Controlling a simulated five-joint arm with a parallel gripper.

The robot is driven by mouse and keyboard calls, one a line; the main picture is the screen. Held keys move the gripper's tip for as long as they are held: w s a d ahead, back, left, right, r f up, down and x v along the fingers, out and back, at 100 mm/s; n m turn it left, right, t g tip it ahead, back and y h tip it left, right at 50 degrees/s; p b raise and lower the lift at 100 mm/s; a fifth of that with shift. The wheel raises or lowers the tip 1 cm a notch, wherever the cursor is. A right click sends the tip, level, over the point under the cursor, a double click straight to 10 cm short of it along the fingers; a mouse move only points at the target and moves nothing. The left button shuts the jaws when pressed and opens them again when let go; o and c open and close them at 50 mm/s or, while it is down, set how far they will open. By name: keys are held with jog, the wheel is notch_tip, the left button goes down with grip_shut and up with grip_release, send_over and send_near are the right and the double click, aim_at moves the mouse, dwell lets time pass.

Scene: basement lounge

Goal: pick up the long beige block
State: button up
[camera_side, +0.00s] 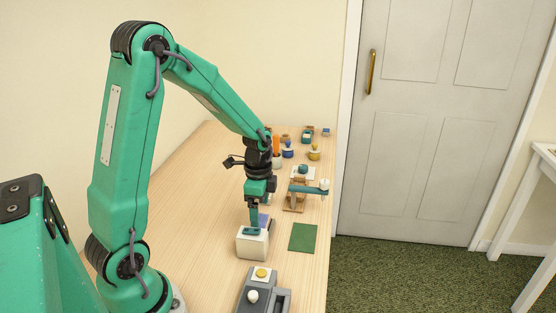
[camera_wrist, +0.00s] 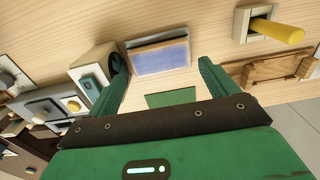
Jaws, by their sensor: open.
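My gripper (camera_side: 255,222) points down over the table, and its fingers are spread and empty in the wrist view (camera_wrist: 165,68). Just beyond and between the fingertips, apart from them, lies a low block with a beige edge (camera_wrist: 157,42) and a lavender-blue face. Its lavender part shows beside my gripper in the side view (camera_side: 264,219), mostly hidden. I cannot tell for certain that this is the long beige block. An off-white box (camera_side: 251,244) with a teal piece on it stands close by; it is left of the fingers in the wrist view (camera_wrist: 92,66).
A green mat (camera_side: 303,238) lies right of my gripper. A wooden stand (camera_side: 293,202) with a teal bar is behind it. A grey device (camera_side: 262,297) with a yellow button is in front. Several small coloured objects crowd the far end. The table's left side is clear.

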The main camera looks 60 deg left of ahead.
jog(key=shift+f, duration=2.3)
jog(key=c, duration=0.7)
jog(key=shift+r, duration=0.2)
jog(key=shift+r, duration=4.85)
